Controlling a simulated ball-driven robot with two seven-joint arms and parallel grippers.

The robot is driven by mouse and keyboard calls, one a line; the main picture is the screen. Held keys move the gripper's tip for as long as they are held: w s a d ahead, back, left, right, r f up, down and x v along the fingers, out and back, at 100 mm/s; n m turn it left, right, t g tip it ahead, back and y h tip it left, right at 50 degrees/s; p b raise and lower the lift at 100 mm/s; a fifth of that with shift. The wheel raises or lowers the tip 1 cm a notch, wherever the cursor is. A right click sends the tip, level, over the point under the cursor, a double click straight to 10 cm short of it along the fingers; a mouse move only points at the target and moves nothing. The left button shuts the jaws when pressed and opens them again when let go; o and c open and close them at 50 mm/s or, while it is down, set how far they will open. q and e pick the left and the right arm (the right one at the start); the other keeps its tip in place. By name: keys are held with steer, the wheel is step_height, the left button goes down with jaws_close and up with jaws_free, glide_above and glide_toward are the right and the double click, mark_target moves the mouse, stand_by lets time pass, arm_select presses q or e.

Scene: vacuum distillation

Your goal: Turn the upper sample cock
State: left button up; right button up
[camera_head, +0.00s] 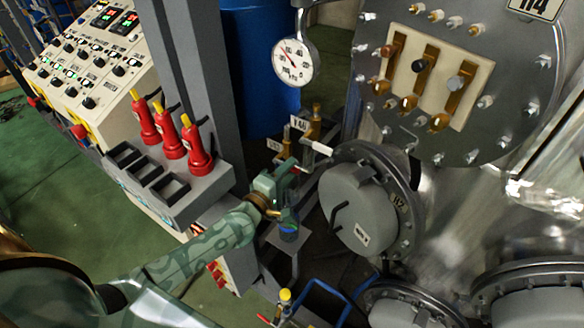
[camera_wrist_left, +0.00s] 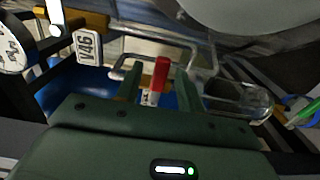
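My left gripper (camera_head: 283,190) is at the lower middle of the head view, beside the vessel's round side cover. In the left wrist view its two fingers (camera_wrist_left: 161,78) stand apart. A red cock handle (camera_wrist_left: 161,72) with a small white tag (camera_wrist_left: 150,99) shows between them, with a visible gap on each side. I cannot tell how deep the handle sits between the fingers. In the head view only a small red bit (camera_head: 296,170) shows by the upper finger; the rest of the cock is hidden by the gripper. My right gripper is not in view.
The round side cover (camera_head: 357,210) is close right of the gripper. A pressure gauge (camera_head: 293,62) and brass valves are above. A clear glass piece (camera_wrist_left: 240,102) is right of the fingers in the wrist view.

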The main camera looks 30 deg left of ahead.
arm_select(q)
steer(key=shift+w+d, duration=0.1)
steer(key=shift+w, duration=1)
jaws_close()
steer(key=shift+r, duration=0.1)
steer(key=n, duration=0.1)
steer(key=r+n+p, duration=0.1)
steer(key=n, duration=0.1)
steer(key=shift+r+n, duration=0.25)
steer(key=shift+n, duration=0.05)
steer(key=n, duration=0.1)
steer(key=r+n, duration=0.1)
steer(key=shift+a+n, duration=0.4)
steer(key=n, duration=0.1)
steer(key=a+r+n, duration=0.1)
steer(key=n, duration=0.2)
steer(key=shift+w+a+r+n, duration=0.1)
steer(key=shift+a+r+n, duration=0.1)
steer(key=shift+r+n, duration=0.1)
steer(key=shift+w+a+r+n+b, duration=0.15)
steer(key=shift+a+n, duration=0.25)
steer(key=shift+n, duration=0.55)
steer(key=shift+s+a+r+n+b, duration=0.15)
steer(key=shift+a+n, duration=0.25)
steer(key=shift+n, duration=0.5)
steer(key=shift+w+a+r+n+b, duration=0.15)
steer(key=shift+a+n, duration=0.25)
steer(key=shift+n, duration=0.55)
steer(key=shift+f, duration=0.1)
